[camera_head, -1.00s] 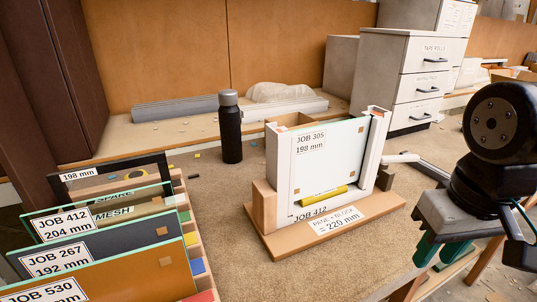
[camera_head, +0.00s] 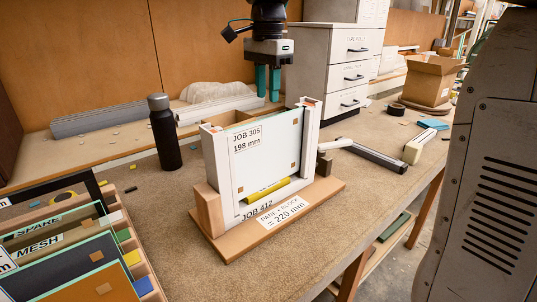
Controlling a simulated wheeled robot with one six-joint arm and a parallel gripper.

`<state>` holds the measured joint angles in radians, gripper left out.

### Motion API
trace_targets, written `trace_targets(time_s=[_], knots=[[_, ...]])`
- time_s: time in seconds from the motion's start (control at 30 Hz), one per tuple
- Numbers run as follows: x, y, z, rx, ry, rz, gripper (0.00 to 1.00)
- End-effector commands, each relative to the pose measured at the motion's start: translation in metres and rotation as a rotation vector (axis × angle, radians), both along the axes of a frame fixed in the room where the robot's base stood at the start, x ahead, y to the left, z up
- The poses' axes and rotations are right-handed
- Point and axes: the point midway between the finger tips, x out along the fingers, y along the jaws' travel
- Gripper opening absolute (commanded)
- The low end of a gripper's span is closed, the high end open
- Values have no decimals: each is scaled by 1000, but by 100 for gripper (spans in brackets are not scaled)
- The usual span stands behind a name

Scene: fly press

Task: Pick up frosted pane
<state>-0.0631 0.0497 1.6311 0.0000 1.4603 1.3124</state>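A whitish pane with a green glass edge (camera_head: 268,158), which looks like the frosted one, stands upright in a white frame (camera_head: 220,172) on a wooden base. A yellow block (camera_head: 267,190) lies below the pane's lower edge. My gripper (camera_head: 267,98) points down above and behind the frame's top edge in the picture. Its two green fingers are apart with nothing between them, and they do not touch the pane.
A rack (camera_head: 150,272) at lower left holds several labelled panes, including SPARE and MESH. A dark bottle (camera_head: 165,138) stands left of the frame. White drawers (camera_head: 338,70) stand behind. A bar clamp (camera_head: 370,156) lies to the right. The bench front is mostly clear.

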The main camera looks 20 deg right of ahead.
Motion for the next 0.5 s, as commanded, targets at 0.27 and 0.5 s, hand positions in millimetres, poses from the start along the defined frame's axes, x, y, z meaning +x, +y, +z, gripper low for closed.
trace_targets(time_s=[0.27,0.5], knots=[[-2,0,-30,0,3,-9,31],[-9,2,-65,0,3,-9,31]])
